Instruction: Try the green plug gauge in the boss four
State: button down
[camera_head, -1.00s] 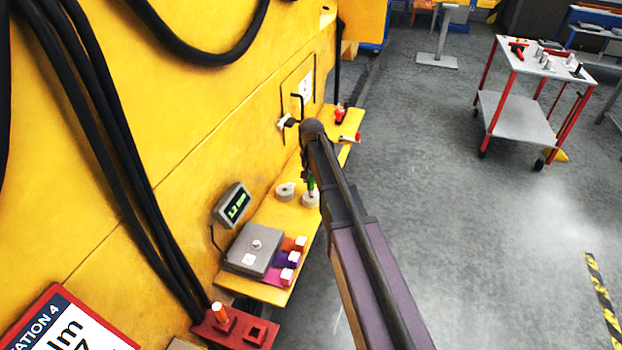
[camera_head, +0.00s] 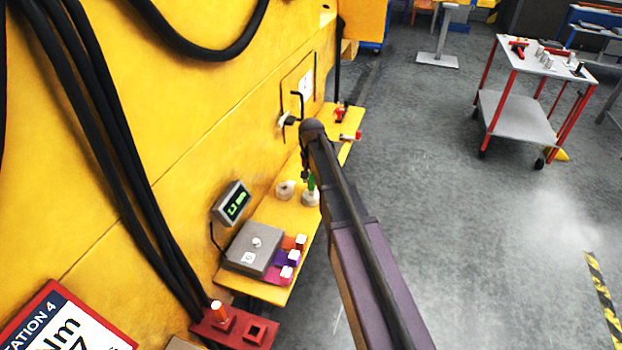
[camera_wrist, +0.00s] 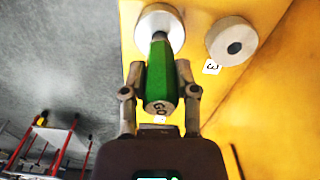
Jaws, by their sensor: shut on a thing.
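The green plug gauge (camera_wrist: 160,75) is in my gripper (camera_wrist: 160,92), whose two fingers close on its sides in the wrist view. Its "GO" end faces the wrist camera. Its far end meets a pale round boss (camera_wrist: 171,13); I cannot tell how deep it is in the bore. This boss's number is hidden. A second boss (camera_wrist: 217,43) with an open dark hole stands to the right, with a "3" label beside it. In the head view the gauge (camera_head: 311,182) stands over the nearer boss (camera_head: 310,199), with the other boss (camera_head: 285,190) to its left. My arm partly covers my gripper there.
The bosses stand on a yellow ledge (camera_head: 275,212) along a yellow wall. A grey box (camera_head: 252,246), coloured blocks (camera_head: 290,257) and a display (camera_head: 231,203) are nearer. A red holder (camera_head: 230,330) is at the bottom. A trolley (camera_head: 515,115) stands at right; floor between is clear.

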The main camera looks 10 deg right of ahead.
jog(key=shift+f+b, duration=0.3)
dwell(0.4)
dwell(0.6)
jog(key=shift+c, duration=1.5)
grip_release()
jog(key=shift+r, duration=0.25)
notch_tip(320, 180, up, 7)
jog(key=p, duration=0.7)
jog(key=s+f+b, duration=0.3)
jog(key=s+f, duration=0.1)
jog(key=s, duration=0.6)
jog(key=shift+s+b, duration=0.2)
jog(key=shift+b, duration=0.1)
notch_tip(320, 180, up, 12)
jog(key=p, duration=1.2)
